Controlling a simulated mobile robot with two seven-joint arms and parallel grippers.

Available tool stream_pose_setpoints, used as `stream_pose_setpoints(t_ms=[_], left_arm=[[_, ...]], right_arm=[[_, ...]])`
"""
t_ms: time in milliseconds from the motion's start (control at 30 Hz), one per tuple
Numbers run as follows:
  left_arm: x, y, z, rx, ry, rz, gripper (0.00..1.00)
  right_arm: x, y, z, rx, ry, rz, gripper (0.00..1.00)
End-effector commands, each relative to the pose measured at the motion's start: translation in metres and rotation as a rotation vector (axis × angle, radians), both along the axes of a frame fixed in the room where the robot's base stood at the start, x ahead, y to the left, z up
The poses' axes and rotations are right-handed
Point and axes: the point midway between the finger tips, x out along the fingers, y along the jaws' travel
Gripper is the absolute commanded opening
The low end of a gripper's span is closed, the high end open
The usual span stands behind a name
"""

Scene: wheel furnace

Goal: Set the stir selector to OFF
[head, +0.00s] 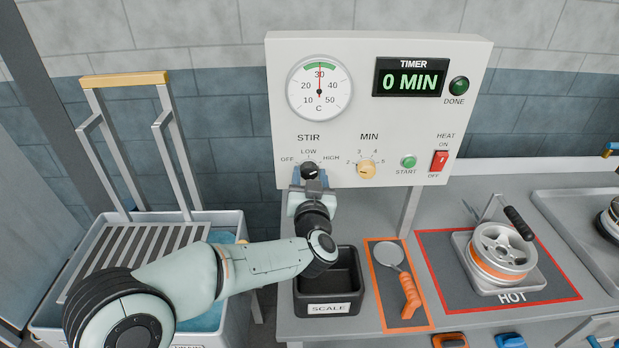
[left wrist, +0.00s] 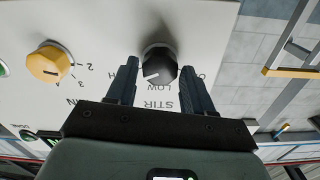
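The stir selector is a black knob (head: 310,170) low on the white panel, with OFF to its left, LOW above and HIGH to its right. In the left wrist view the panel is upside down, and the knob (left wrist: 160,66) shows a white pointer mark turned toward the HIGH side of LOW. My left gripper (head: 309,182) is at the knob from below. In the wrist view its two dark fingers (left wrist: 158,82) stand on either side of the knob, apart, with a narrow gap on the left; contact on the right cannot be told. My right gripper is out of view.
A yellow MIN knob (head: 367,170), green START button (head: 408,162) and red HEAT switch (head: 439,161) sit to the right on the panel.

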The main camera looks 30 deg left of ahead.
Motion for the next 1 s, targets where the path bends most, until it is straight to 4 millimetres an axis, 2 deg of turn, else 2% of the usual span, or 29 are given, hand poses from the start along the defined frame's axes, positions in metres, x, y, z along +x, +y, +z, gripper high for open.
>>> stream_pose_setpoints(t_ms=[33,100,567,1000], left_arm=[[0.0,0.0,0.0,0.0,0.0,0.0,0.34],[0.0,0.0,0.0,0.0,0.0,0.0,0.14],[-0.001,0.0,-0.001,-0.076,-0.047,0.001,0.14],[-0.001,0.001,-0.002,-0.394,-0.243,0.001,0.14]], right_arm=[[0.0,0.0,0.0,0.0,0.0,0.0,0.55],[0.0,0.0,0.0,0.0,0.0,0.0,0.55],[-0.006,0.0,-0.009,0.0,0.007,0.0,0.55],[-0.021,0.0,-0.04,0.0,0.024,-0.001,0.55]])
